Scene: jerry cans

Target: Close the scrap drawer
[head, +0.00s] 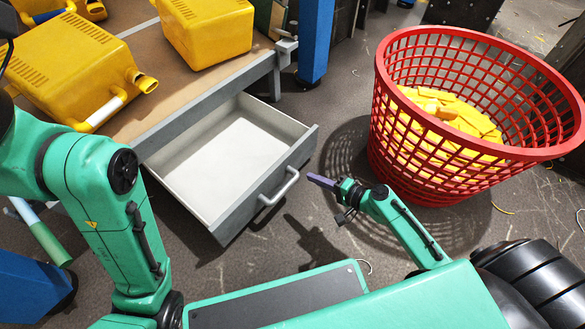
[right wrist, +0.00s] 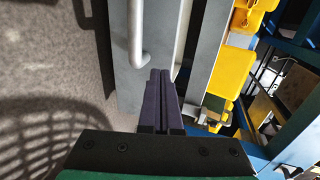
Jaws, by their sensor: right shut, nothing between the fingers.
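The scrap drawer (head: 225,158) is pulled out from under the workbench in the head view. It is grey with a pale, empty floor and a bar handle (head: 279,187) on its front. My right gripper (head: 318,180) is shut and empty, just right of the drawer front near the handle. In the right wrist view its dark fingers (right wrist: 160,85) are together and point at the drawer front (right wrist: 128,80), beside the end of the handle (right wrist: 135,35). I cannot tell whether they touch it. My left arm comes in at the left, but its gripper is out of view.
Yellow jerry cans (head: 208,28) stand on the workbench top (head: 150,55). A red basket (head: 400,130) holding yellow scraps stands on the floor right of my right gripper. A blue bench leg (head: 315,40) rises behind the drawer.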

